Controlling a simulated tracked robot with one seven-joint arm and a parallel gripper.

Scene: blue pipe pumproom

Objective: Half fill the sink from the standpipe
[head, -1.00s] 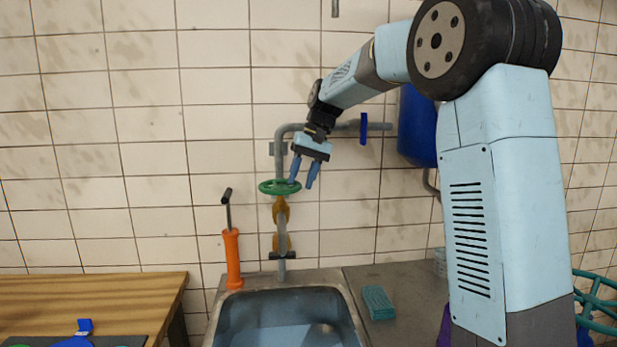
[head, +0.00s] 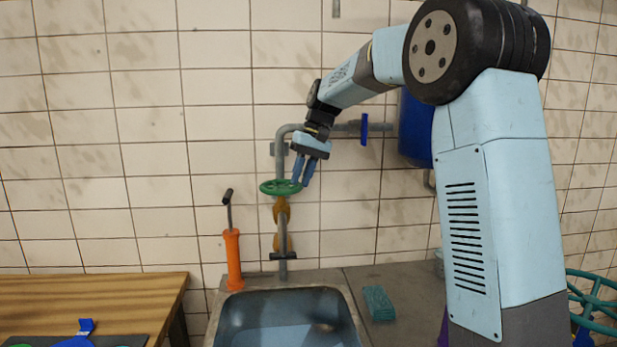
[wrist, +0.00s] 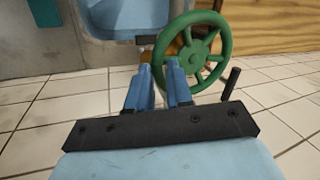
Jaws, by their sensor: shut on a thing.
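The standpipe (head: 283,236) rises behind the sink with a green handwheel (head: 270,188) on top of its brass valve body (head: 282,210). In the wrist view the same green handwheel (wrist: 222,50) is right of my fingers. My gripper (head: 302,183) is at the wheel's right rim, pointing down. In the wrist view my gripper (wrist: 160,68) has its fingers close together at the wheel's left rim, shut on it. The steel sink (head: 233,312) is below and looks to hold bluish water; its depth is unclear. No stream from the standpipe is visible.
An orange-handled pump (head: 233,258) stands left of the standpipe. A teal sponge or cloth (head: 378,302) lies right of the sink. A wooden bench (head: 100,295) is at left. A horizontal pipe with a blue handle (head: 364,129) and a blue tank (head: 415,130) are behind my arm.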

